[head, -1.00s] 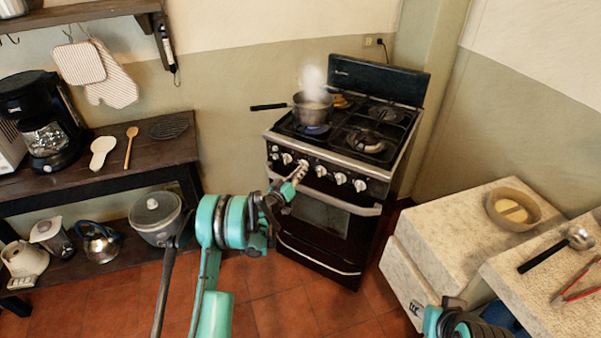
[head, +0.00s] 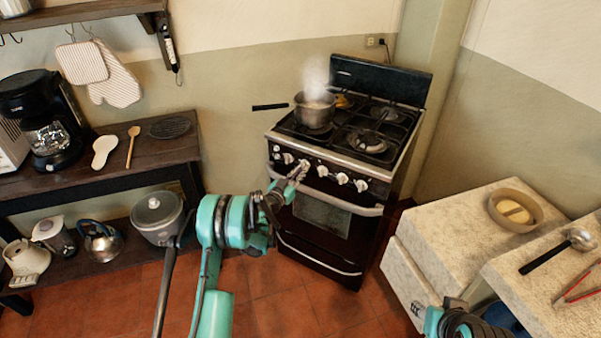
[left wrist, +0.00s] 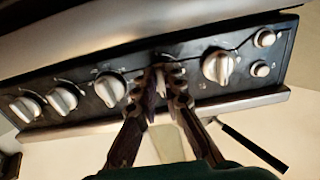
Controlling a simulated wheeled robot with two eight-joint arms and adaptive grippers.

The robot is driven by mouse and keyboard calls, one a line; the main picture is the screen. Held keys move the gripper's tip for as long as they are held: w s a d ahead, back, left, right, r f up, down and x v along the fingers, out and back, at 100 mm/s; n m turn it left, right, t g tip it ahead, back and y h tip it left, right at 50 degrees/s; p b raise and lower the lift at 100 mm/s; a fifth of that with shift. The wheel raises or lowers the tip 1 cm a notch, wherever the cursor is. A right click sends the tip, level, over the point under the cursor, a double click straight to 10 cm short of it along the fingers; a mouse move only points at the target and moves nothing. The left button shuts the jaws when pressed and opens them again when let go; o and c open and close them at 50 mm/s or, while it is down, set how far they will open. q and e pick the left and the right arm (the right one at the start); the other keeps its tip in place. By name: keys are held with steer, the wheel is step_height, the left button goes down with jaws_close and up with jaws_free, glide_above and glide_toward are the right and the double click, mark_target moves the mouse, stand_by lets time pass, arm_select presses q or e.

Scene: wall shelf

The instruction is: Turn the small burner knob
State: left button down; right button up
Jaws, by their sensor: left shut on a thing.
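The black stove (head: 325,215) stands against the wall with a row of pale knobs on its front panel. My left gripper (head: 299,170) reaches the panel from the front. In the left wrist view, which shows the panel upside down, its fingers (left wrist: 168,84) are shut on one burner knob, mostly hidden between them. A large knob (left wrist: 218,67) is on one side of the fingers and another (left wrist: 110,90) on the other. I cannot read which burner the held knob serves. Of my right arm only a part shows at the bottom right; its fingertips do not show.
A steaming pot (head: 314,110) stands on the left burner, its handle (head: 270,107) pointing left. The oven handle bar (head: 345,202) runs below the knobs. A stone counter (head: 450,225) is on the right, a dark wooden shelf (head: 100,185) on the left. Floor is bare between.

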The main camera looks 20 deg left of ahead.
arm_select(q)
steer(key=c, duration=1.6)
jaws_free()
steer(key=v, duration=0.7)
steer(key=shift+s, duration=0.25)
